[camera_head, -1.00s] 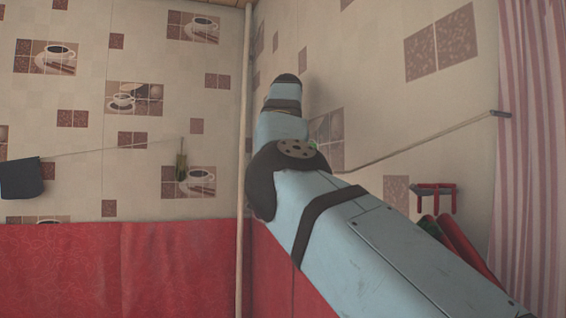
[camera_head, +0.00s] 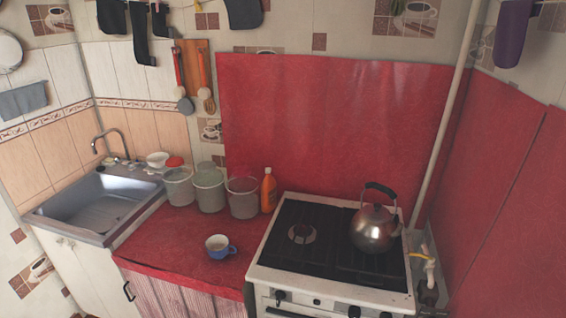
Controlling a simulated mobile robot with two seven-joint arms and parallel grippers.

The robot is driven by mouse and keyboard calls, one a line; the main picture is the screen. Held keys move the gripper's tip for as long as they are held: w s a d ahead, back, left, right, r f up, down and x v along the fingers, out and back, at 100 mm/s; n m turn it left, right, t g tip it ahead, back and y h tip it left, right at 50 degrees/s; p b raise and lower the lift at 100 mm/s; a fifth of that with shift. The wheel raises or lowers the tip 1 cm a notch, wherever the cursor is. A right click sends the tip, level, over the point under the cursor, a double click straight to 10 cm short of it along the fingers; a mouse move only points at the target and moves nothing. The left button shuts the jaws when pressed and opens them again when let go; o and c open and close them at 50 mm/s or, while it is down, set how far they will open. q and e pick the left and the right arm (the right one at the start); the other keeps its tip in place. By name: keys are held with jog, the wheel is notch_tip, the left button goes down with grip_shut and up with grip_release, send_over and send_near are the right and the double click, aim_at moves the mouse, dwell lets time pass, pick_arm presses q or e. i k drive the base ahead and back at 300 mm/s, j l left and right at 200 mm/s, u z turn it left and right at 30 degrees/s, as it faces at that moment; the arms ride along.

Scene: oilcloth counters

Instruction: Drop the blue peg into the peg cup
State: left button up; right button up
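I see no blue peg in the head view. A small blue cup (camera_head: 221,252) with a handle and a pale inside stands upright on the red oilcloth counter (camera_head: 178,237), left of the stove. I cannot tell whether it is the peg cup. Neither of my grippers is in view, so I cannot see if either is open, shut or holding anything.
Several buckets, one here (camera_head: 209,193), and an orange bottle (camera_head: 268,192) stand behind the cup. A metal sink (camera_head: 92,208) is on the left. A stove (camera_head: 312,258) with a kettle (camera_head: 374,234) is on the right. The counter around the cup is clear.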

aim_at(218, 250)
jog(key=i+j+u, duration=0.1)
jog(key=j, duration=0.35)
jog(key=i+j+u, duration=0.1)
jog(key=j, duration=0.35)
jog(key=i+j, duration=0.3)
jog(key=i+j+u, duration=0.15)
jog(key=j, duration=0.35)
jog(key=i+j+u, duration=0.1)
jog(key=j, duration=0.35)
jog(key=i, duration=0.1)
